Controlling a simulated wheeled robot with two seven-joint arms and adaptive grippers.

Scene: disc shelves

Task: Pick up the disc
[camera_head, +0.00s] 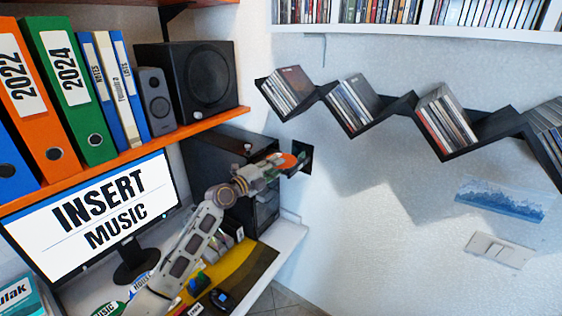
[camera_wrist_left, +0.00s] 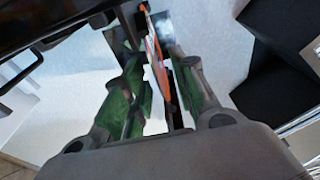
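An orange disc (camera_head: 288,161) shows at the tip of my left gripper (camera_head: 280,163) in the head view, in front of a small black holder (camera_head: 302,157) on the wall. In the left wrist view the disc (camera_wrist_left: 157,62) is seen nearly edge-on, tilted, between the two green-padded fingers of the left gripper (camera_wrist_left: 158,75). A pale gap shows beside the disc, and the fingers stand apart around it. Whether one pad touches it is hard to tell. My right gripper is in neither view.
A black cabinet (camera_head: 217,150) stands just left of the gripper, with a speaker (camera_head: 190,80) on the orange shelf (camera_head: 125,158) above. A monitor (camera_head: 100,212) stands on the desk. A zigzag disc shelf (camera_head: 455,150) hangs on the wall at right.

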